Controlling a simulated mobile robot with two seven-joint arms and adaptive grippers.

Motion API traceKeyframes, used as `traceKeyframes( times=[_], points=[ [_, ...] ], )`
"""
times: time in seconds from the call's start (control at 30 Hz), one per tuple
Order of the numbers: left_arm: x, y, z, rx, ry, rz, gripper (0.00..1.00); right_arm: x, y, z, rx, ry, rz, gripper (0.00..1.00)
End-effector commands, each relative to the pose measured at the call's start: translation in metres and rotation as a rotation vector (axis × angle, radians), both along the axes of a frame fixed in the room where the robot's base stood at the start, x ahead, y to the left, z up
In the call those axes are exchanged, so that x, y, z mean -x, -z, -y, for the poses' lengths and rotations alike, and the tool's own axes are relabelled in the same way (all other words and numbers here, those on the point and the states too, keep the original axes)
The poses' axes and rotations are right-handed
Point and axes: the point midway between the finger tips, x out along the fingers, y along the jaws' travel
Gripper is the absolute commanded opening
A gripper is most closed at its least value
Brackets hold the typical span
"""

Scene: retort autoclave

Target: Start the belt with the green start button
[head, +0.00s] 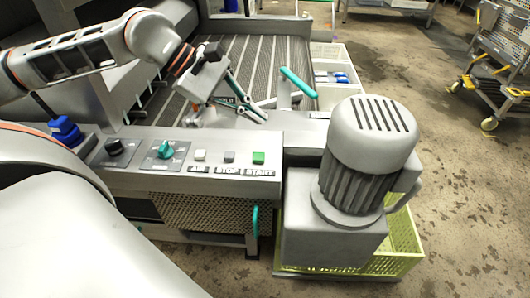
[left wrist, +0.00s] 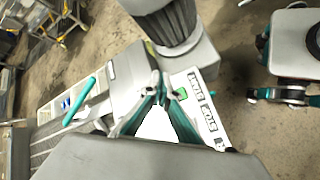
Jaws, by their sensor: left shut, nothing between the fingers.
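The green start button (head: 258,158) sits at the right end of the grey control panel (head: 140,181), above a START label. A grey stop button (head: 229,157) is to its left. My left gripper (head: 264,118) is shut and empty. In the head view its teal and dark fingers lie behind the button row, apart from the green button. In the left wrist view the fingertips (left wrist: 161,84) meet, and the green button (left wrist: 182,93) shows just right of them.
A large grey motor (head: 368,140) stands right of the panel, above a yellow-green crate (head: 408,262). A teal-handled lever (head: 298,82) rises behind the panel. Two knobs (head: 166,149) and a white button (head: 199,155) are further left. The floor at right is open before a cart (head: 500,70).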

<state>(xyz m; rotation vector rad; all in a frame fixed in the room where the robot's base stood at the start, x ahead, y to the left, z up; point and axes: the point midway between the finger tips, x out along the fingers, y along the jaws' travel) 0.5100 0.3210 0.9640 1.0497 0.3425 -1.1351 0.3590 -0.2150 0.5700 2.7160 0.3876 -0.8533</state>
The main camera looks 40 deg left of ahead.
Motion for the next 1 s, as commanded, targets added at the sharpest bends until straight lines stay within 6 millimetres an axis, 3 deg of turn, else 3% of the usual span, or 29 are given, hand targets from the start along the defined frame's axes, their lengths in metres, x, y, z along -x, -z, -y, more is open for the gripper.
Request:
traceKeyframes(
  times=[0.47,1.0],
  points=[
    [0.0,0.005,0.0,-0.001,0.0,0.001,0.0,-0.001,-0.001,0.0,0.001,0.001,0.002,0.28],
    [0.0,0.074,0.0,-0.001,0.0,-0.004,0.0,0.007,0.009,0.0,-0.002,0.009,-0.022,0.28]
  ],
)
